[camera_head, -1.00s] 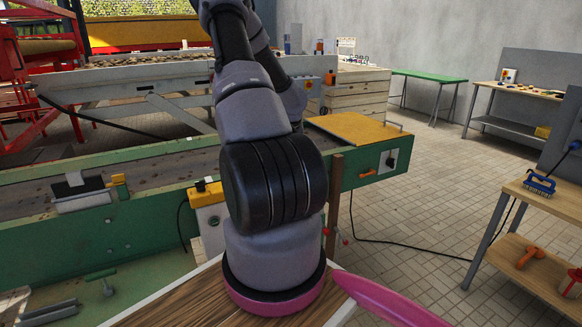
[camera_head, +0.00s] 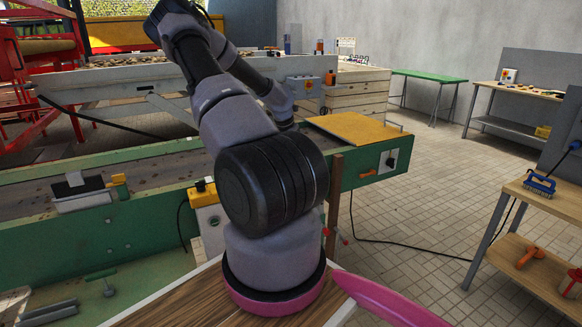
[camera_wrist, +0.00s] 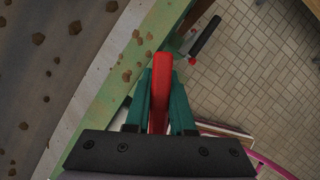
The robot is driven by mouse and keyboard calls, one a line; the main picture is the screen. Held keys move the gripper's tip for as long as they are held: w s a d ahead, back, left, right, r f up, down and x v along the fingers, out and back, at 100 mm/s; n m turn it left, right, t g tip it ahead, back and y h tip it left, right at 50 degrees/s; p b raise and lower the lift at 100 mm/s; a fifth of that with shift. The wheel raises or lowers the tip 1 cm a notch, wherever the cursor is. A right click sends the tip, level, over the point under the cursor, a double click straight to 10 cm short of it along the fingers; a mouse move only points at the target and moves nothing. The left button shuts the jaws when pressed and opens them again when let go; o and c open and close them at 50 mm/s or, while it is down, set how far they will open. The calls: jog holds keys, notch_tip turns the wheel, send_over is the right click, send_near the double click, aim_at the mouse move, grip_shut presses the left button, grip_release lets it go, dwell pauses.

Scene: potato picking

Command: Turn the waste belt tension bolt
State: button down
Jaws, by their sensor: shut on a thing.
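My gripper (camera_wrist: 161,100) shows in the wrist view, its two teal fingers shut on a red bar-shaped handle (camera_wrist: 161,75). The handle's far end points to the top of the picture, over the green belt frame edge; whether it touches anything is unclear. The waste belt (camera_wrist: 45,80) lies to its left, dark and dotted with brown clods. Right of the handle's tip is a black grip with a metal part (camera_wrist: 205,37) and a small red spot beside it. I cannot make out the tension bolt for certain. In the head view my gripper is hidden behind my arm.
The green belt frame (camera_head: 130,240) runs across the head view, with a yellow plate (camera_head: 352,128) on its right end and an orange handle (camera_head: 368,172) on its side. A workbench (camera_head: 560,200) stands at the right.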

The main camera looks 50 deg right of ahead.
dwell(0.4)
jog(key=shift+r, duration=2.5)
